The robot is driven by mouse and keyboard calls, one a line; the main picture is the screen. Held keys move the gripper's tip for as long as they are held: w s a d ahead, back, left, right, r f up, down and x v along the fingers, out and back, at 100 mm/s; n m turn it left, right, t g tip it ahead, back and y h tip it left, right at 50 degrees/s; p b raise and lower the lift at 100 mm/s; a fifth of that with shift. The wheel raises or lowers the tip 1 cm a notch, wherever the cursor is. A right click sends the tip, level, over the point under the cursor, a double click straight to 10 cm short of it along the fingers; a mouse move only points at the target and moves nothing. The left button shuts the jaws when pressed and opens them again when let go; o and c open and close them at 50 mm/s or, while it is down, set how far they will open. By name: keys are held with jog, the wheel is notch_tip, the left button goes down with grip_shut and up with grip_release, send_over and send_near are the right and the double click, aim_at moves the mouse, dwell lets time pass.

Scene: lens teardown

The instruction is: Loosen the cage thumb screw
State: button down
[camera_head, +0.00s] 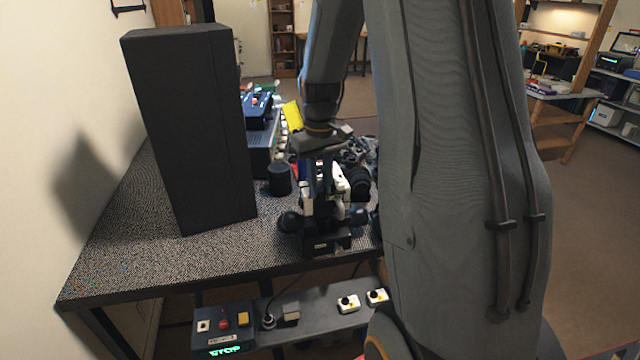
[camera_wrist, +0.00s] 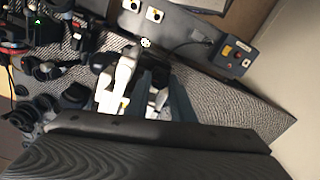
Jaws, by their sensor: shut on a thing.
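A black and white camera rig (camera_head: 322,236) stands near the front edge of the speckled table. My gripper (camera_head: 318,185) reaches down onto it from above, at the end of my grey arm. In the wrist view, my gripper's two dark fingers (camera_wrist: 163,98) point at the rig, beside its white body (camera_wrist: 116,84). The fingers are shut on a small part between them, which seems to be the cage thumb screw. The screw itself is too small and too hidden to make out clearly.
A tall black box (camera_head: 190,130) stands on the table's left side. A dark cylinder (camera_head: 279,179) is just left of the rig. A lower shelf in front carries a control box (camera_head: 224,326) with a red button. Bare table (camera_head: 150,255) lies front left.

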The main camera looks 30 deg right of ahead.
aim_at(320, 190)
dwell(0.3)
jog(key=c, duration=1.8)
grip_release()
jog(key=shift+r, duration=0.15)
notch_tip(320, 190, up, 8)
jog(key=shift+f+b, duration=0.2)
jog(key=shift+b, duration=0.85)
jog(key=shift+t, duration=0.7)
jog(key=s+a+f, duration=0.3)
jog(key=s+a, duration=0.2)
jog(key=s+a+f, duration=0.4)
jog(key=s+a, duration=0.1)
jog(key=s+a+f, duration=0.3)
jog(key=s+a, duration=0.2)
jog(key=a, duration=0.1)
jog(key=shift+s+f+b, duration=0.25)
jog(key=shift+f+b, duration=0.05)
